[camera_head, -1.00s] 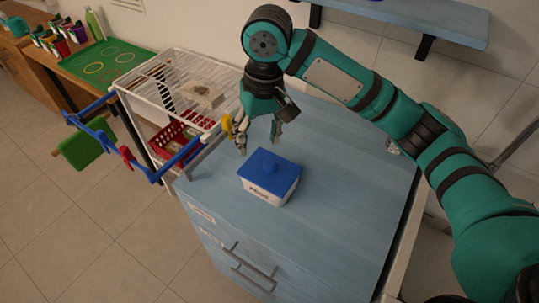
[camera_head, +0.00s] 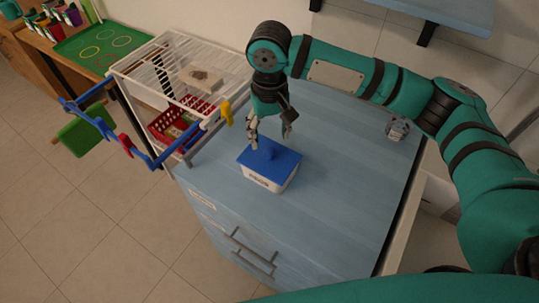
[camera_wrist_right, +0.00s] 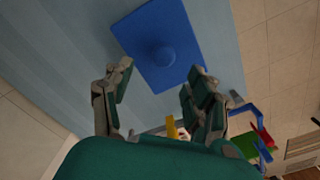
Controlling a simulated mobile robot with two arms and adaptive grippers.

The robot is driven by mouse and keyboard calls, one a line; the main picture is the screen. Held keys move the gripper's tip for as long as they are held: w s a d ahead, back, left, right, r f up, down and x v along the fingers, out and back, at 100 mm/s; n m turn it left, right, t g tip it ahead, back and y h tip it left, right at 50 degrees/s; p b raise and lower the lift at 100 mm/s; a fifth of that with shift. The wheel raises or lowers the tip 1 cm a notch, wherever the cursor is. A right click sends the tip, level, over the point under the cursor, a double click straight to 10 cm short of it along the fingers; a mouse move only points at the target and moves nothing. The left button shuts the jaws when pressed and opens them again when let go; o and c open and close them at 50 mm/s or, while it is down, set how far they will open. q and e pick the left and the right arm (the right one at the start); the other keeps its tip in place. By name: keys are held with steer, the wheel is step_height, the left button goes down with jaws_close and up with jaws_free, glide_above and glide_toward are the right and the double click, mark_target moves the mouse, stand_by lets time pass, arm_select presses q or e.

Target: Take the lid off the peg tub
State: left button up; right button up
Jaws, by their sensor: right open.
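The peg tub (camera_head: 264,182) is a white box with a label on its front, standing on the blue cabinet top. Its blue lid (camera_head: 284,163) with a round knob sits on it. My right gripper (camera_head: 270,138) is open and empty, just above the lid's knob and slightly behind it. In the right wrist view the lid (camera_wrist_right: 185,75) and its knob (camera_wrist_right: 163,56) lie ahead of the open fingers of the right gripper (camera_wrist_right: 157,85), apart from them. My left gripper is not in view.
A blue rail (camera_head: 141,152) with yellow and red clips and a hanging green piece stands left of the cabinet (camera_head: 335,200). A white wire rack (camera_head: 150,70) with a red basket (camera_head: 165,126) is behind it. The cabinet top right of the tub is mostly clear.

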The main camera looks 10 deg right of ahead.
mark_target(269, 150)
steer(key=shift+s+f, duration=0.15)
steer(key=shift+f, duration=0.45)
steer(key=f, duration=0.1)
steer(key=f+p, duration=0.1)
steer(key=f, duration=0.1)
steer(key=shift+s+f, duration=0.3)
steer(key=shift+s, duration=0.05)
steer(key=shift+f, duration=0.4)
steer(key=shift+a, duration=0.1)
steer(key=shift+c, duration=0.3)
jaws_close()
